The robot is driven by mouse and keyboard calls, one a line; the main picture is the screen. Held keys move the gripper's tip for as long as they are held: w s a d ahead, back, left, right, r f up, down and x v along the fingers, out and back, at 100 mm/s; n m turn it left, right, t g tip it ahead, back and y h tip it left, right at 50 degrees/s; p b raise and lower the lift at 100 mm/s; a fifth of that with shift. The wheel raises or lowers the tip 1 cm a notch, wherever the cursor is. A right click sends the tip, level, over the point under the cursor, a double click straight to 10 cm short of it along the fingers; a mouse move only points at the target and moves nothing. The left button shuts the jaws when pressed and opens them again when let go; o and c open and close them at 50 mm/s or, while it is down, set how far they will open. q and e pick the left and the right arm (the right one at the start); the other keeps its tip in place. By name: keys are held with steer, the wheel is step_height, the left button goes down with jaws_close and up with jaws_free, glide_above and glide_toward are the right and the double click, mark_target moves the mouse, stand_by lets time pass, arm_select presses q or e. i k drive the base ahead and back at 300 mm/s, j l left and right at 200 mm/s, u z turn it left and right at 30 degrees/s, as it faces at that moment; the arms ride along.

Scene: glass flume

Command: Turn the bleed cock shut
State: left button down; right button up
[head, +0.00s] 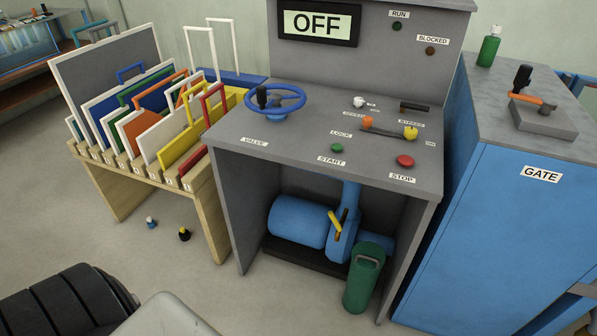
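No label in view reads bleed cock. Under the desk, a blue pump (298,222) has a yellow lever (334,222) on its casing, which looks like the cock. The lever slants, its upper end to the left and its lower end to the right. A dark upright part stands just beside it. I cannot tell from here whether the cock is open or shut. A green can with a handle (361,285) stands on the floor in front of the pump's right side. Neither of my grippers is in view.
The grey desk (300,140) carries a blue valve wheel (275,98), START (337,148) and STOP (405,161) buttons, and an OFF display (318,24). A wooden rack (130,170) of panels stands left, a blue GATE cabinet (500,230) right.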

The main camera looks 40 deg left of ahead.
mark_target(338, 225)
steer(key=i+j+u, duration=0.45)
steer(key=i+j, duration=0.35)
